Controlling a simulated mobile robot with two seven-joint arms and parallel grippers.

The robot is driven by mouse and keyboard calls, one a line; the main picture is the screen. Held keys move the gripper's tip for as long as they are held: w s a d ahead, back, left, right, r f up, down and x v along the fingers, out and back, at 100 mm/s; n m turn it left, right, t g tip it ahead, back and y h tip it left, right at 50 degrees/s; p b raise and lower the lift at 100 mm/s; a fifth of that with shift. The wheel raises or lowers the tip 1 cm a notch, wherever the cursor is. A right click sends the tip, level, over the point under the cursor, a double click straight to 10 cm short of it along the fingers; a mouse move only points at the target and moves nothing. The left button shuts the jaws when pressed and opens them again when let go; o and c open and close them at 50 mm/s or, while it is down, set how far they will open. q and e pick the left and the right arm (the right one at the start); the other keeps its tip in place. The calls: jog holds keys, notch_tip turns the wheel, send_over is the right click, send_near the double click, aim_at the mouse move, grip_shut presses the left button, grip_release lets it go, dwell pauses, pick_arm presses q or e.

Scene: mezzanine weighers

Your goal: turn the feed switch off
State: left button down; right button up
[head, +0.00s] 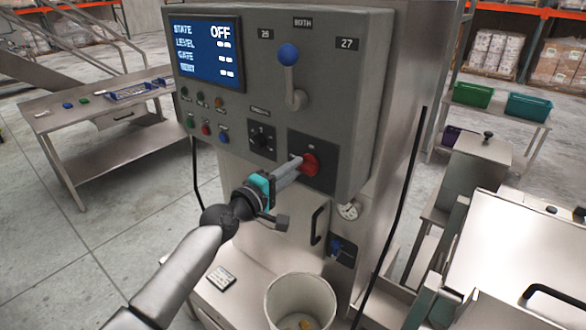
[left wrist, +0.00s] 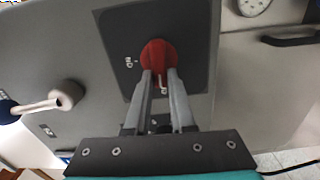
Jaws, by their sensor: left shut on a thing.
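A red rotary switch (head: 311,165) sits on a dark square plate (head: 322,182) at the lower right of the grey control panel (head: 340,110). I take it for the feed switch; its labels are too small to read. My left gripper (head: 298,163) reaches it from the lower left and is shut on its grip. In the left wrist view, the fingers (left wrist: 160,76) close on either side of the lower part of the red switch (left wrist: 158,52). The display (head: 208,52) reads STATE OFF. My right gripper is out of view.
A blue-knobbed lever (head: 288,56) stands up between plates 26 and 27, above the switch. A black selector (head: 262,139) and several coloured buttons lie left of it. A white bucket (head: 300,300) stands below. A gauge (head: 349,211) is lower right.

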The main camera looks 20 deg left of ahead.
pick_arm(q)
jog(key=shift+n, duration=0.4)
jog(key=c, duration=0.8)
grip_release()
jog(key=shift+o, duration=0.2)
jog(key=shift+f, duration=0.1)
jog(key=b+v, duration=0.2)
jog(key=v, duration=1.3)
jog(key=shift+s, duration=0.15)
